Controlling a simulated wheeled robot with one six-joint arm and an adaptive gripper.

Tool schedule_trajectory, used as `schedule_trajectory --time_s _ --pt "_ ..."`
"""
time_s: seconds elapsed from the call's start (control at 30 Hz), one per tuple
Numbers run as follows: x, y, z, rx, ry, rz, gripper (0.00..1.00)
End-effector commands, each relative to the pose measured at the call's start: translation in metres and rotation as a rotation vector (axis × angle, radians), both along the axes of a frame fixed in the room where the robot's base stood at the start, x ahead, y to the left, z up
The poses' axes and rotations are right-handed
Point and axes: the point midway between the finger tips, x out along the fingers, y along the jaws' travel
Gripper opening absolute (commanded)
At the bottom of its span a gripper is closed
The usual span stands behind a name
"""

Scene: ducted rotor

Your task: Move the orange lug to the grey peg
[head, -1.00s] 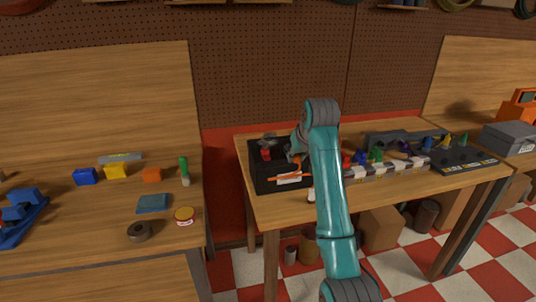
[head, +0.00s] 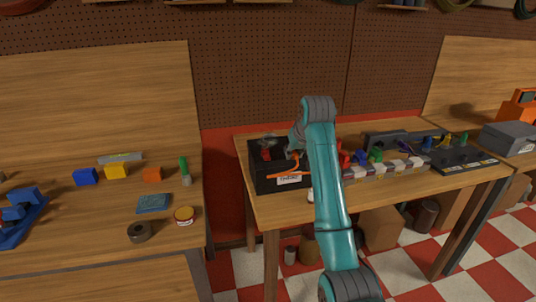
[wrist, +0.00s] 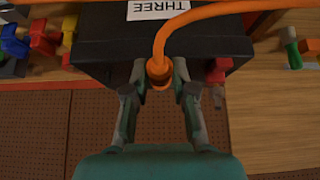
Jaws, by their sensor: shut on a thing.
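The orange lug (wrist: 159,70) is at the end of an orange cable (wrist: 205,14) in the wrist view. My gripper (wrist: 160,75) is shut on the lug, one finger on each side, beside a black box (wrist: 110,45) with a white label reading THREE. In the head view the cable (head: 284,174) runs across the black box (head: 264,183), and my gripper (head: 295,152) is partly hidden by my arm. A small grey upright part (wrist: 218,97) stands near a red block to the right in the wrist view; I cannot tell whether it is the grey peg.
A row of coloured parts (head: 376,155) and a checkered strip (head: 385,169) lie right of my arm on the table. A dark tray (head: 468,157) is farther right. The left bench (head: 75,235) holds loose blocks, a green-handled tool and a tape roll.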

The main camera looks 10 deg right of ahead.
Motion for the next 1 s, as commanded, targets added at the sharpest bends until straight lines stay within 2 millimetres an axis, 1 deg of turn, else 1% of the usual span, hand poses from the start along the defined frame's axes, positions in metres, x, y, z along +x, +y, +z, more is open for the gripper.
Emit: schedule_trajectory --time_s 0.4,0.43,0.47,0.5,0.53,0.83,0.93,1.0 --pt "0.009 0.000 0.001 0.000 -0.002 0.000 0.00" --pt "0.009 0.000 0.001 0.000 -0.002 0.000 0.31" --pt "0.009 0.000 0.001 0.000 -0.002 0.000 0.38" --pt "0.009 0.000 0.001 0.000 -0.002 0.000 0.48" --pt "0.009 0.000 0.001 0.000 -0.002 0.000 0.55" --pt "0.008 0.000 0.001 0.000 -0.001 0.000 0.55" --pt "0.005 0.000 0.006 0.000 -0.002 0.000 0.55" --pt "0.001 0.000 0.014 0.000 -0.004 0.000 0.55"
